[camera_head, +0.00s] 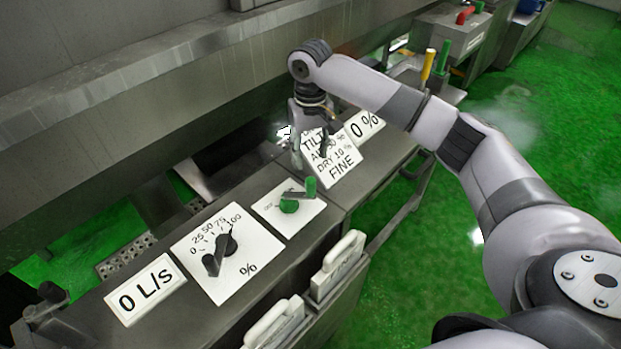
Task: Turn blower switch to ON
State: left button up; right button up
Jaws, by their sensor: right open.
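A switch with a green knob and upright green handle (310,187) sits on a white plate (292,222) on the grey console; its small lettering is too small to read. I cannot tell for certain that it is the blower switch. The handle points to the right of the plate. My right gripper (310,158) is open, pointing down, above and beyond the switch. Its fingers are in front of a white sign reading TILT, DRY 10 % and FINE (343,172), with no visible contact with the handle. My left gripper is not seen.
A dial plate with a black knob (218,255) and a 0 L/S sign (145,290) stand nearer. A 0 % sign (367,124) is farther back. Pale handles (343,250) stick out from the console front. A yellow-topped lever (428,65) stands farther along; green floor lies right.

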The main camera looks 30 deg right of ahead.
aim_at(311, 178)
notch_tip(311, 178, down, 10)
jog(key=shift+f+p, duration=0.2)
jog(key=shift+p, duration=0.4)
grip_shut()
dwell(0.5)
